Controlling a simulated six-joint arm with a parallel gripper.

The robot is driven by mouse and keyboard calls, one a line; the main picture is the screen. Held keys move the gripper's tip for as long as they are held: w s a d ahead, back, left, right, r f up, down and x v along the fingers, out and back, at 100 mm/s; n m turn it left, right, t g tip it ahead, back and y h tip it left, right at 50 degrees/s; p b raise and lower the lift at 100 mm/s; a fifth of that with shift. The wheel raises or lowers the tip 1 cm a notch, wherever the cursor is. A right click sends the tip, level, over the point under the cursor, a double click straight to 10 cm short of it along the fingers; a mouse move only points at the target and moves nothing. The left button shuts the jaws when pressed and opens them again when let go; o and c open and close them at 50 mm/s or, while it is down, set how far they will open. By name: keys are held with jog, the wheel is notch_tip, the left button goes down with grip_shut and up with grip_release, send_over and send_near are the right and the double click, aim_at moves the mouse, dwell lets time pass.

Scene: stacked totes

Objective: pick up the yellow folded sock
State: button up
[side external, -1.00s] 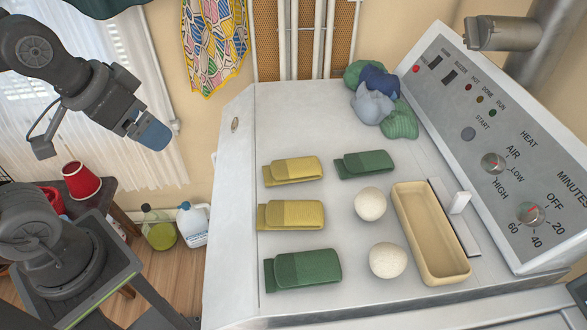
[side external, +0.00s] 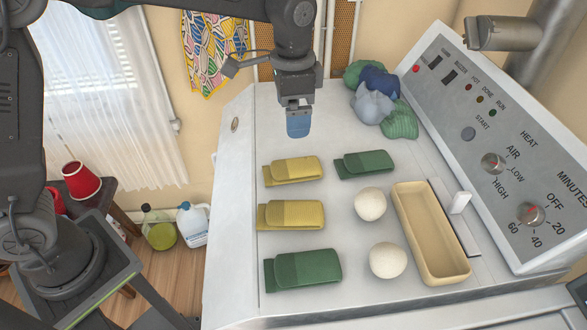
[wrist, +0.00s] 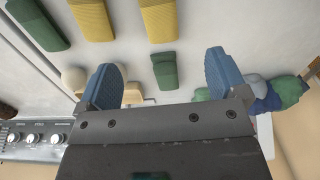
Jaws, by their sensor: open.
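Two yellow folded socks lie flat on the white machine top. The farther yellow sock (side external: 293,170) and the nearer yellow sock (side external: 291,214) lie in the left column in the side view. In the wrist view they show at the top, one yellow sock (wrist: 159,20) beside the other yellow sock (wrist: 92,19). My gripper (side external: 298,124) hangs above the far part of the top, beyond the farther yellow sock and apart from it. In the wrist view my gripper (wrist: 165,85) has its blue fingers spread wide with nothing held between them.
A green folded sock (side external: 364,164) lies right of the farther yellow one; another green sock (side external: 303,269) lies nearest. Two pale balls (side external: 370,204) and a cream tray (side external: 432,232) stand to the right. Bunched socks (side external: 374,104) lie at the back by the control panel (side external: 500,150).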

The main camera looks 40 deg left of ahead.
aim_at(294, 166)
notch_tip(294, 166, down, 14)
jog(key=shift+d+r, duration=0.1)
dwell(0.5)
jog(key=shift+c, duration=0.2)
jog(key=c, duration=1)
jog(key=shift+o, duration=0.2)
jog(key=shift+r, duration=0.15)
